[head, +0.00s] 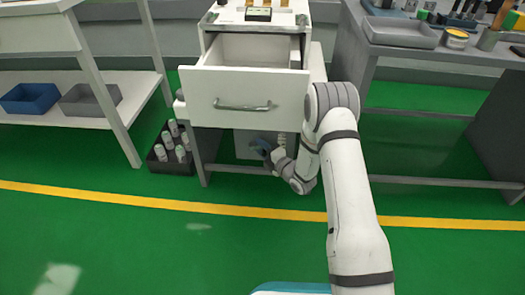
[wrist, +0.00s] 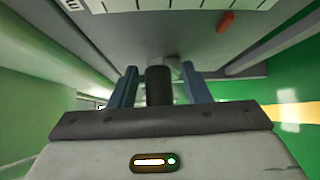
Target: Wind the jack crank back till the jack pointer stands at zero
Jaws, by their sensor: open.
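In the wrist view a dark upright cylinder, seemingly the jack crank's grip (wrist: 158,86), stands between the two blue fingers of my gripper (wrist: 160,88). The fingers are open, one on each side, with a visible gap. The rest of the crank is hidden. A red jack pointer (wrist: 225,21) shows under the right part of a white scale plate (wrist: 155,5) with dark ticks. The plate is cut by the top edge, so I cannot read where zero is. In the head view my gripper (head: 264,148) is low under the open drawer, small and partly hidden.
The white cart's drawer (head: 245,98) stands open and empty above my gripper. A dark crate (head: 170,167) of bottles sits on the floor to the left. The green floor in front is clear.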

